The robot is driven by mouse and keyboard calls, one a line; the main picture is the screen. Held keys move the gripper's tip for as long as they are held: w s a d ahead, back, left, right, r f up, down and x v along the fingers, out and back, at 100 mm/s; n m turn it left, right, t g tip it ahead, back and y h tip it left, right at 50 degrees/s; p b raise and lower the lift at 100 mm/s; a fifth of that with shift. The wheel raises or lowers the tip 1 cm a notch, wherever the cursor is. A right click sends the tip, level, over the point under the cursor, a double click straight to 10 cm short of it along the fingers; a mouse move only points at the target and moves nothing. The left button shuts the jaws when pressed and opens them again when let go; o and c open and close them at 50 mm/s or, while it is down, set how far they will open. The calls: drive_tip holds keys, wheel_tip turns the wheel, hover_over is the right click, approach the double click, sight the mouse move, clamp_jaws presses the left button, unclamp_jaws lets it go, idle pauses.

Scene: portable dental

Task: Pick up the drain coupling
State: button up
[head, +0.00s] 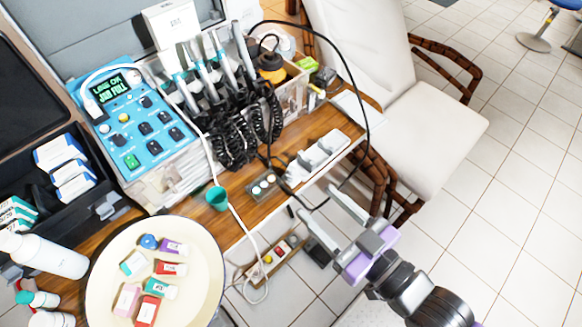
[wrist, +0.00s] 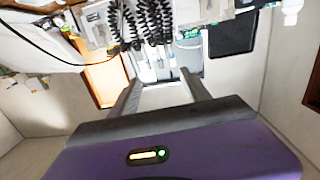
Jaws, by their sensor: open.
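A small teal cup-shaped piece (head: 217,197), which looks like the drain coupling, sits at the front edge of the wooden table in the head view. A thin white hose runs down beside it; I cannot tell whether they are joined. My gripper (head: 316,202) is open and empty, to the right of the teal piece and clearly apart from it, off the table's front edge. In the wrist view my gripper (wrist: 160,78) shows two spread fingers with nothing held between them. I cannot make out the teal piece in the wrist view.
A blue control unit (head: 138,122) and several coiled-cord handpieces stand behind. A white power strip (head: 317,154) and a grey switch box (head: 264,187) lie right of the teal piece. A round cream tray (head: 203,262) is front left. A black cable loops near my gripper. A white chair stands right.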

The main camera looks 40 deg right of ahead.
drive_tip(key=w+d+f+m+g+h+p, duration=0.1)
drive_tip(key=w+d+f+m+g+p, duration=0.2)
drive_tip(key=w, duration=0.6)
drive_tip(key=w+d+m+g+p, duration=0.25)
drive_tip(key=w+d+m, duration=0.3)
drive_tip(key=w, duration=0.45)
drive_tip(key=w+d+f+m+g+h+p, duration=0.1)
drive_tip(key=w+d+f+m+g+p, duration=0.2)
drive_tip(key=w, duration=0.6)
drive_tip(key=m+g+y, duration=0.3)
drive_tip(key=m+g, duration=0.5)
drive_tip(key=g, duration=0.1)
hover_over(292, 168)
wheel_tip(292, 168, down, 5)
drive_tip(key=shift+s+d+r, duration=0.1)
drive_tip(key=shift+s+d, duration=0.05)
drive_tip(key=shift+a+f+p, duration=0.2)
drive_tip(key=shift+f+p, duration=0.3)
drive_tip(key=shift+f, duration=3.4)
clamp_jaws()
